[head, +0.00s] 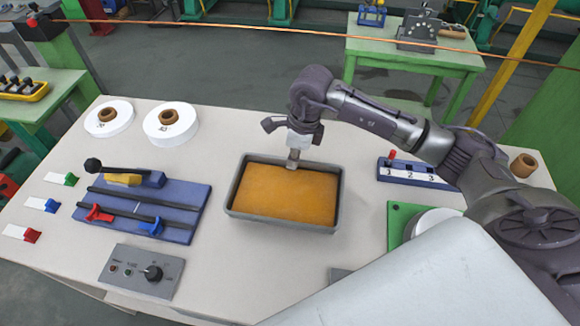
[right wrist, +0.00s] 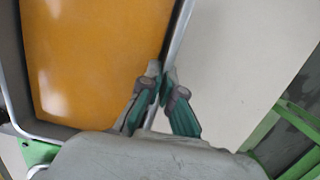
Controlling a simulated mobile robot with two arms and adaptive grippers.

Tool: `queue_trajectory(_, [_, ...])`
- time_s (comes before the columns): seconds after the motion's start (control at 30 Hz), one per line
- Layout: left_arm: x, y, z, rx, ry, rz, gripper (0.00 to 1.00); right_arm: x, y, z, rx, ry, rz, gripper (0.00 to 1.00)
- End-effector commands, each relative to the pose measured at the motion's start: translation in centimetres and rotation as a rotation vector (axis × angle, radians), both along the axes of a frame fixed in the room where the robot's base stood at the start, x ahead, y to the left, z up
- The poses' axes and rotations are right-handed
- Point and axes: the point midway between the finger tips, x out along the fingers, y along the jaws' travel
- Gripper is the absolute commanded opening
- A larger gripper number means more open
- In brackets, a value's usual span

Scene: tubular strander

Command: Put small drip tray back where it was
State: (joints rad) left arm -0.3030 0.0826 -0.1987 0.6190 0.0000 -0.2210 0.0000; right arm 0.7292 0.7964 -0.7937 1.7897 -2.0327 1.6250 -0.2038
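The small drip tray (head: 284,223) is a grey, shallow rectangular tray with an orange-brown inside, at the middle of the pale worktable. It looks roughly level; I cannot tell whether it rests on the table or is just above it. My right gripper (head: 293,161) comes down at the tray's far rim. In the right wrist view its fingertips (right wrist: 163,80) close on either side of the tray's rim, and the tray (right wrist: 95,60) fills the upper left. My left gripper is not in view.
On the worktable (head: 225,275) are a blue lever fixture (head: 145,207), a control box (head: 141,271), two white spools (head: 171,124), a blue numbered block (head: 415,174) and a green plate (head: 399,222). A taut copper-coloured wire (head: 300,28) crosses above the far side. Bare tabletop surrounds the tray.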

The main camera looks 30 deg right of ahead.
Motion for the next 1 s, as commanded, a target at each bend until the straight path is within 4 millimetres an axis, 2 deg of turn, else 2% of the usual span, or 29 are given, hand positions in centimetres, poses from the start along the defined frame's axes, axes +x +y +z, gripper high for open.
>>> queue_trajectory(0.17, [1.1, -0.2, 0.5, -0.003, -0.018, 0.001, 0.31, 0.1, 0.9, -0.6, 0.001, 0.000, 0.000, 0.00])
queue_trajectory(0.5, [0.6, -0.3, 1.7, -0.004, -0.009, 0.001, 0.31, 0.1, 0.9, -4.3, 0.000, 0.000, -0.001, 0.00])
queue_trajectory(0.83, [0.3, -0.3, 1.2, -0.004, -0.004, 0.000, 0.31, 0.1, 0.9, -4.8, 0.000, -0.002, 0.000, 0.00])
queue_trajectory(1.0, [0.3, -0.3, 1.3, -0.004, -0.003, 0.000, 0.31, 0.1, 0.8, -4.8, -0.001, 0.000, 0.000, 0.29])
